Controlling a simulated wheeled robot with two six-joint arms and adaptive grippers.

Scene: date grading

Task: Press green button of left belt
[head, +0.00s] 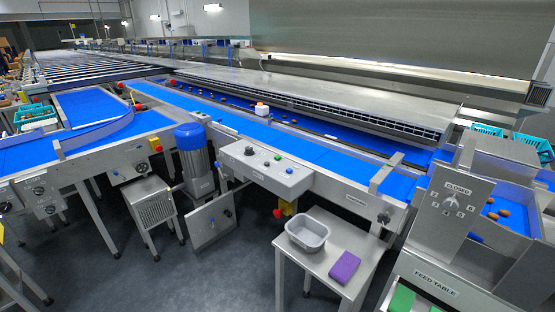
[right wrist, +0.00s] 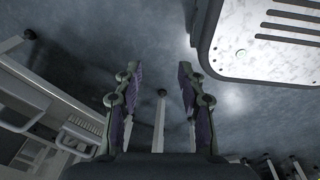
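The left blue belt (head: 98,129) runs along the left of the head view. On its side frame is a small grey panel (head: 130,173) with a dark knob, and another panel (head: 40,194) with knobs stands farther left. I cannot make out a green button on either. A grey control box (head: 265,172) in the middle of the head view carries a dark knob, a small green button (head: 278,158) and a blue button (head: 289,170). My right gripper (right wrist: 158,85) is open and empty in the right wrist view, over the floor. My left gripper is not in view.
A side table (head: 318,262) holds a grey tub (head: 307,231) and a purple cloth (head: 345,267). A blue motor (head: 190,137) stands left of the control box. The feed table (head: 437,278) is at right. Dark floor (head: 225,255) lies open in front.

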